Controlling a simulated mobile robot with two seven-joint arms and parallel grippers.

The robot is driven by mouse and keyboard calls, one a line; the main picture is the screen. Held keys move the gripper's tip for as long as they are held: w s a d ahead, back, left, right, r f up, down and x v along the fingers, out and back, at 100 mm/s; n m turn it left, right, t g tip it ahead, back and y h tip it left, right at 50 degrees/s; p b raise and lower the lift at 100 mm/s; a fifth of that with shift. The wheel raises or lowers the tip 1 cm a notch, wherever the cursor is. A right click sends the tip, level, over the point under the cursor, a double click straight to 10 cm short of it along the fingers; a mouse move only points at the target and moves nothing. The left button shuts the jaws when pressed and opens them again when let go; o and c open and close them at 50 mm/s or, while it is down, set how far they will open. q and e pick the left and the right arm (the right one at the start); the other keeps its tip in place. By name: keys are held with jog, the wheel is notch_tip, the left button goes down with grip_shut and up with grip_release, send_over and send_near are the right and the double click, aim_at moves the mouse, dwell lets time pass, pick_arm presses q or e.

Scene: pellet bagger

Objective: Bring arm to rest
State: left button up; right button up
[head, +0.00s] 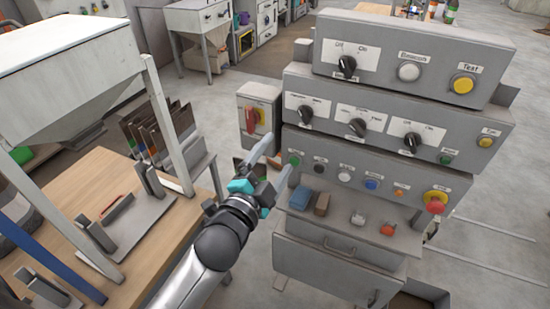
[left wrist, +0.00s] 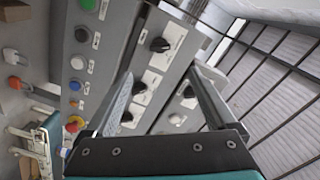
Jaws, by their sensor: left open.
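My left gripper (head: 272,160) is open and empty in the head view, held in front of the left side of a grey control panel (head: 400,85). Its two light fingers point up toward the panel, with teal parts at their base. In the left wrist view the gripper (left wrist: 160,95) shows its two fingers spread, with panel knobs and labels visible between and beyond them. Whether a fingertip touches the panel cannot be told. My right gripper is in neither view.
The panel has black knobs, coloured buttons and a red emergency button (head: 435,203). A wooden table (head: 150,240) with metal brackets and a hopper (head: 65,75) is at the left. Open floor lies at right.

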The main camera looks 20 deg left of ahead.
pick_arm(q)
jog(key=s+f+n+g+b, duration=0.1)
jog(key=s+f+g+b, duration=0.15)
jog(key=f, duration=1.05)
jog(key=s+f+n+g+b, duration=0.2)
jog(key=s+f+g, duration=0.1)
jog(key=f, duration=0.9)
jog(key=s+f+n+g+b, duration=0.1)
jog(key=s+f+g+b, duration=0.15)
jog(key=f, duration=1.05)
jog(key=s+f+n+g+b, duration=0.3)
jog(key=s+f+g, duration=0.1)
jog(key=s+f, duration=0.9)
jog(key=s+a+f+n+g+b, duration=0.1)
jog(key=s+f+g, duration=0.4)
jog(key=s+f, duration=0.8)
jog(key=s+n+b, duration=0.1)
jog(key=s+b, duration=0.1)
jog(key=s, duration=0.4)
jog(key=shift+n+y, duration=0.3)
jog(key=shift+n, duration=0.1)
